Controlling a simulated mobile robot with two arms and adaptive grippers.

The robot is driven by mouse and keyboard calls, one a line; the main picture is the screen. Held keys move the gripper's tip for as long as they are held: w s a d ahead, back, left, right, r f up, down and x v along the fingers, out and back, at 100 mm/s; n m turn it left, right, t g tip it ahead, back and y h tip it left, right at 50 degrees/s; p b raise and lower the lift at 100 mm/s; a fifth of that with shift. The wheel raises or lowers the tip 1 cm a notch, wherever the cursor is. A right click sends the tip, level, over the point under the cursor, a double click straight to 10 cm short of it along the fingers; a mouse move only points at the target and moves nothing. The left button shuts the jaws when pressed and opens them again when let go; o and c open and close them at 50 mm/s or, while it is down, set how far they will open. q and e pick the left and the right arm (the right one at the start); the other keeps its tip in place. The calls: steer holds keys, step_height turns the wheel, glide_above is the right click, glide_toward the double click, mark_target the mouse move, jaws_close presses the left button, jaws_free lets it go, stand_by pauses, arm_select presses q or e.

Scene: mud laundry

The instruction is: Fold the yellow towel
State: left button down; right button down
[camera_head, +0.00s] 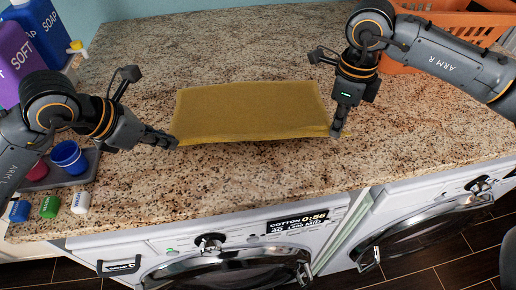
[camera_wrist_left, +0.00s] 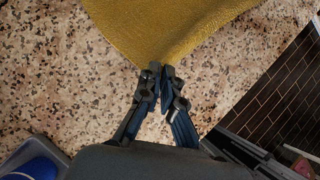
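The yellow towel (camera_head: 250,110) lies as a wide rectangle on the speckled granite counter, its near edge slightly raised off the surface. My left gripper (camera_head: 174,141) is at its near left corner. In the left wrist view, the left gripper's fingertips (camera_wrist_left: 156,70) are close together on the corner of the towel (camera_wrist_left: 175,28), pinching it. My right gripper (camera_head: 337,132) is at the near right corner, fingers pointing down and appearing closed on the towel's edge there.
An orange basket (camera_head: 450,25) stands at the back right. Washing machines (camera_head: 230,250) sit below the counter's front edge. Counter behind the towel is clear.

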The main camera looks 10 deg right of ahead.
arm_select(q)
steer(key=shift+r, duration=0.25)
arm_select(e)
steer(key=shift+w+r, duration=0.1)
steer(key=shift+r, duration=0.15)
